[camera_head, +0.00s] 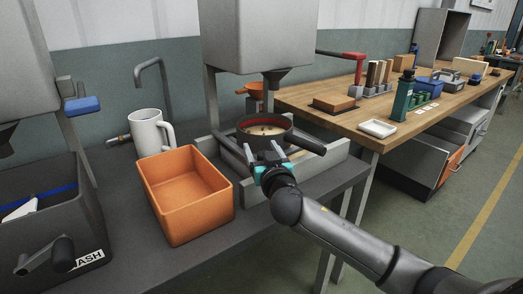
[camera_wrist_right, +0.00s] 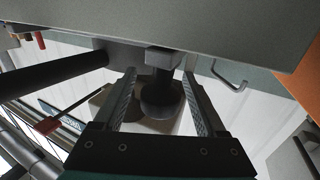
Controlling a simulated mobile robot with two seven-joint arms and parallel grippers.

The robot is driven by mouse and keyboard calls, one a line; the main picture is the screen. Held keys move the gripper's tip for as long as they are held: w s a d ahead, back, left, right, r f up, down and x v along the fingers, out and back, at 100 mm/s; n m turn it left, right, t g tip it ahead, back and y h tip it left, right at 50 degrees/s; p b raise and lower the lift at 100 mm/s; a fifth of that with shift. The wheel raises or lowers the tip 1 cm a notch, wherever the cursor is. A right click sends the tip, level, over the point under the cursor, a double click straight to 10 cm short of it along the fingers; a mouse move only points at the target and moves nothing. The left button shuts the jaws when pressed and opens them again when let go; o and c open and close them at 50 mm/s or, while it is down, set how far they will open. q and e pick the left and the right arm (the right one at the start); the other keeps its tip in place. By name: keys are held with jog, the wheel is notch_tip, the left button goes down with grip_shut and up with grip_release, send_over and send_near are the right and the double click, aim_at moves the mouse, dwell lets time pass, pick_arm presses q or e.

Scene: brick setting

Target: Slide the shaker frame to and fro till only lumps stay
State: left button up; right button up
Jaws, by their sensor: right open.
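The shaker frame (camera_head: 231,152) sits on the grey bench under a hopper. It carries a round, dark-rimmed pan (camera_head: 264,121) with pale material and several dark lumps in it. My right gripper (camera_head: 264,153) is at the front of the frame, just below the pan. In the right wrist view its two fingers are open, with a dark round knob (camera_wrist_right: 160,96) on a grey block between them. Space shows beside the knob; whether a finger touches it I cannot tell. The gripper hides part of the frame's front in the head view. My left gripper is not in view.
An orange bin (camera_head: 188,222) stands left of the frame, with a white mug (camera_head: 147,133) behind it. The grey hopper (camera_head: 258,35) hangs over the pan. A wooden workbench (camera_head: 352,118) stands right.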

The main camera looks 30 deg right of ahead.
grip_shut()
dwell(0.6)
dwell(0.8)
